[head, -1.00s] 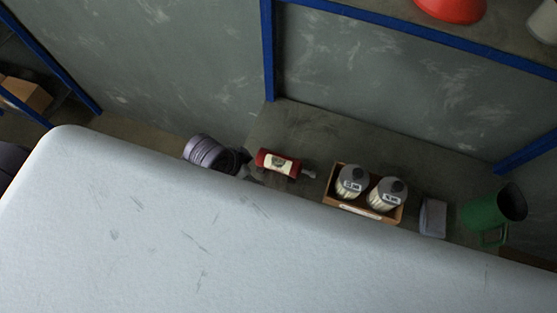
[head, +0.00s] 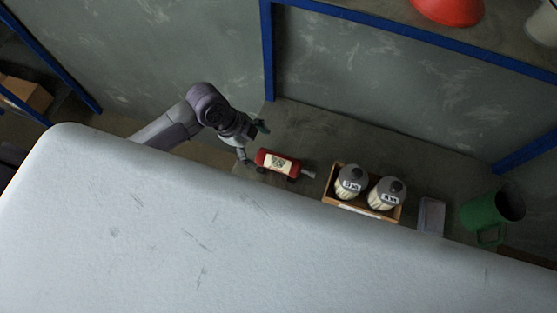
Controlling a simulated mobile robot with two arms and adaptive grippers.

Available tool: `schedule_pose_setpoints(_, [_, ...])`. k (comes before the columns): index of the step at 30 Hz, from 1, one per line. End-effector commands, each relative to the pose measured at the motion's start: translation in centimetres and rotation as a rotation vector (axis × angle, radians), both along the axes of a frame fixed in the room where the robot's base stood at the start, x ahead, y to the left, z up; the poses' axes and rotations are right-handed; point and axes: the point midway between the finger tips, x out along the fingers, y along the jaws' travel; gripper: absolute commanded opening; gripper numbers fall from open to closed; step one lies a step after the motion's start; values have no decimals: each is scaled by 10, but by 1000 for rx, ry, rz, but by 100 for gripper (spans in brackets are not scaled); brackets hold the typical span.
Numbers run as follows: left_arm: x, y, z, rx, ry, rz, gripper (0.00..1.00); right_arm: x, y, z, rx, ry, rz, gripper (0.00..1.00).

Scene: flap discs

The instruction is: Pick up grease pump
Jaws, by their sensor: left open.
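The grease pump (head: 277,162) is a red cylinder with a pale label and a grey nozzle at its right end. It lies on its side on the dark shelf surface. My left gripper (head: 255,145) is open and empty, just left of the pump's left end, with one finger above and one lower down near that end. I cannot tell whether a finger touches the pump. My right gripper is not in view.
A wooden box (head: 363,208) with two grey-topped bottles stands right of the pump. Farther right are a small grey box (head: 431,215) and a green mug-like container (head: 484,214). Blue posts (head: 268,60) frame the shelf. A large pale surface (head: 180,230) hides the foreground.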

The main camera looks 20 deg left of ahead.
Motion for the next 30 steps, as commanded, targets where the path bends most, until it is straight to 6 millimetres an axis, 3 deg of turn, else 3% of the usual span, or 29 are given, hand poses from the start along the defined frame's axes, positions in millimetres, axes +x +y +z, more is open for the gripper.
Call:
schedule_pose_setpoints(6, [6,-16,-36,-1,2,4,88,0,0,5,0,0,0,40])
schedule_pose_setpoints(14, [8,-26,-52,-1,1,4,88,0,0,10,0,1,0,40])
schedule_pose_setpoints(21, [12,-44,-83,0,2,6,88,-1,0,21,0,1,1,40])
schedule_pose_setpoints(30, [13,-47,-93,2,-1,3,88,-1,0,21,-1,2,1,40])
